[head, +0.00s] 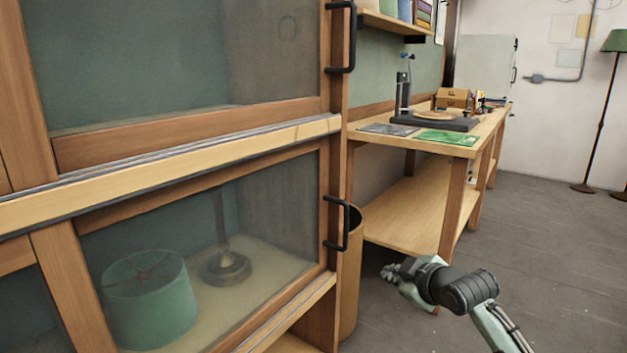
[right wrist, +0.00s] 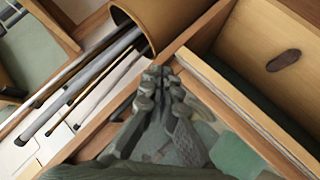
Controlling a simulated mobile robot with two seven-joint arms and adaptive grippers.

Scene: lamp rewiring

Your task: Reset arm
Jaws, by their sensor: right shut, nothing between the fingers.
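My right gripper (head: 390,272) reaches in from the lower right of the head view. It is low over the floor, in front of the workbench and to the right of the brown bin. It is shut and empty. The right wrist view shows its fingers (right wrist: 163,78) close together, pointing up the picture toward wooden edges. My left gripper is in neither view.
A glass-fronted wooden cabinet (head: 335,180) fills the left, with a green lampshade (head: 150,300) and lamp base (head: 224,268) inside. A brown bin (head: 352,275) stands beside it. The workbench (head: 380,142) holds a green mat (head: 447,137).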

